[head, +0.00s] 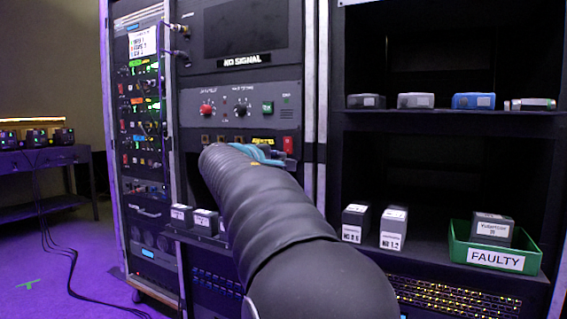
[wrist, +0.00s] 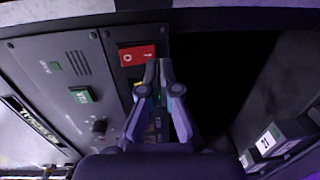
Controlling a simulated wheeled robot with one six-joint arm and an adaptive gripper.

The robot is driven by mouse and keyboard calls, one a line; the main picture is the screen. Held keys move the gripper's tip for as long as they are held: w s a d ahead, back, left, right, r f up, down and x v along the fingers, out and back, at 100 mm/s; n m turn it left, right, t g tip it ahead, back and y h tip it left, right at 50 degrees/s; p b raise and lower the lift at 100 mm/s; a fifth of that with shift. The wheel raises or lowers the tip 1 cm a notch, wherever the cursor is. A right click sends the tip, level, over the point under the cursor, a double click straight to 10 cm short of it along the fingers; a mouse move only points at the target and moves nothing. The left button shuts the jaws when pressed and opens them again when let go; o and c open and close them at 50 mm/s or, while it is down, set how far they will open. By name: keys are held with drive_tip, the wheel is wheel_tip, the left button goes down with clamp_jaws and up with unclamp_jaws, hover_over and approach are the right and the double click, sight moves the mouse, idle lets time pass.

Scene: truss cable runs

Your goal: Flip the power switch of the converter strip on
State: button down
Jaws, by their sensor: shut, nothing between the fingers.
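The red rocker switch (head: 288,144) sits at the right end of the dark converter strip (head: 222,139), below the grey control panel. In the wrist view the red switch (wrist: 136,55) is close, with a white round mark on it; which side is pressed I cannot tell. My gripper (wrist: 159,64) is shut and empty, its fingertips just beside and below the switch in the picture. Whether they touch it I cannot tell. In the head view my arm hides most of the gripper; only bluish parts (head: 262,152) show near the strip's yellow label.
The grey panel (head: 240,103) above has knobs and a green button (head: 267,107). Small labelled boxes (head: 205,221) stand on a ledge below. The right rack holds shelves with devices and a green FAULTY bin (head: 460,252). A dark open space (wrist: 215,75) lies beside the strip.

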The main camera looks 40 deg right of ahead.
drive_tip(key=f+v, duration=0.1)
drive_tip(key=v, duration=0.8)
drive_tip(key=shift+s+a+f, duration=0.25)
drive_tip(key=shift+a+f, duration=0.15)
drive_tip(key=s+a+f+m+g+y, duration=0.1)
drive_tip(key=s+a+f+y, duration=0.15)
drive_tip(key=f, duration=0.45)
drive_tip(key=s+a+f+y+p, duration=0.1)
drive_tip(key=s+a+f+y, duration=0.15)
drive_tip(key=f, duration=0.35)
drive_tip(key=s+a+f+m+g+y, duration=0.1)
drive_tip(key=a+f+y, duration=0.15)
drive_tip(key=f, duration=0.45)
drive_tip(key=s+a+f+m+y+p, duration=0.1)
drive_tip(key=s+a+f+y+p, duration=0.2)
drive_tip(key=s+a, duration=0.4)
drive_tip(key=s+a+f+m+y+p, duration=0.1)
drive_tip(key=s+a+f+y+p, duration=0.2)
drive_tip(key=s, duration=1)
drive_tip(key=shift+a+m+t+y, duration=0.35)
drive_tip(key=shift+a+y, duration=0.8)
drive_tip(key=shift+a, duration=1.3)
